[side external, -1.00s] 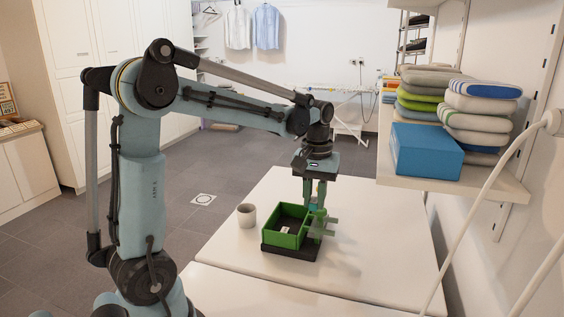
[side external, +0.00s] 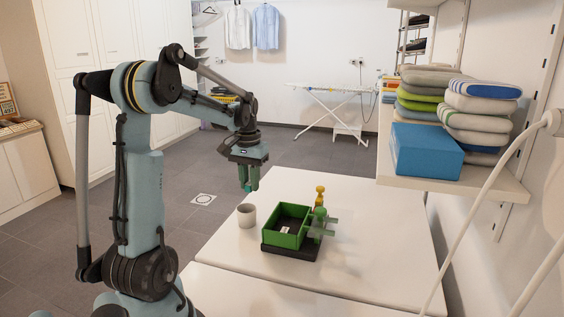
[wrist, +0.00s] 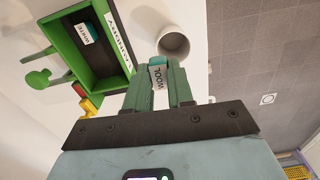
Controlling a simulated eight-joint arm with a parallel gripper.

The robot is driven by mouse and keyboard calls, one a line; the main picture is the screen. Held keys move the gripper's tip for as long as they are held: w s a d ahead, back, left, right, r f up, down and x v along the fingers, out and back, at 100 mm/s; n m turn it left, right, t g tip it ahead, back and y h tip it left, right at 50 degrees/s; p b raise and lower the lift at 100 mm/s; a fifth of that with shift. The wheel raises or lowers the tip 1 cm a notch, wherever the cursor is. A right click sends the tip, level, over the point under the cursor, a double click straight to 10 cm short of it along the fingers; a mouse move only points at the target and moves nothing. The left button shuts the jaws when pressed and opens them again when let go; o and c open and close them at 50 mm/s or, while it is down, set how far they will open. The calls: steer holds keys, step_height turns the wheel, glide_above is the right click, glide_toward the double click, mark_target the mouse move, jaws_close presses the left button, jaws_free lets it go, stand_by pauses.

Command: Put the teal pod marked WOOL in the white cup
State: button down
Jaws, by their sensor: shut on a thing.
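My gripper (side external: 248,188) is shut on the teal pod with a white label reading WOOL (wrist: 157,73). In the side view the pod is a small teal spot at the fingertips (side external: 248,189), above the white cup. The white cup (side external: 247,216) stands upright on the table, left of the green box, and its opening faces up. In the wrist view the cup (wrist: 173,43) lies just beyond the fingertips and the pod, slightly to the right. The pod is apart from the cup, held in the air.
A green box (side external: 288,228) on a dark base holds a pod labelled WHITE (wrist: 86,33). A green fixture (side external: 322,226) and a yellow piece (side external: 320,194) stand at its right. The white table (side external: 390,225) is clear to the right. A shelf with a blue box (side external: 426,151) is farther right.

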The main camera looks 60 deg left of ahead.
steer(key=shift+s+a+f, duration=0.1)
steer(key=shift+a+f, duration=0.25)
steer(key=shift+f, duration=0.55)
steer(key=shift+s+a+f, duration=0.15)
steer(key=shift+a+f, duration=0.2)
steer(key=shift+f, duration=0.55)
steer(key=shift+s+a+f, duration=0.1)
steer(key=shift+a+f, duration=0.25)
steer(key=shift+f, duration=0.55)
steer(key=shift+f, duration=0.55)
steer(key=c, duration=1)
jaws_free()
step_height(320, 180, up, 13)
steer(key=w+d+m+t+y, duration=0.1)
steer(key=w+d+m+t, duration=0.1)
steer(key=d, duration=0.7)
steer(key=w+d+m+t, duration=0.1)
steer(key=w+d+m, duration=0.15)
steer(key=d, duration=0.55)
steer(key=s+d+f+m+t, duration=0.1)
steer(key=d, duration=0.4)
steer(key=d+f+m+t, duration=0.1)
steer(key=d+f, duration=0.1)
steer(key=d, duration=0.2)
steer(key=s+d+f+m+t+h, duration=0.1)
steer(key=d+f+m+t, duration=0.1)
steer(key=d, duration=0.3)
steer(key=shift+s+d, duration=0.3)
steer(key=shift+d, duration=0.05)
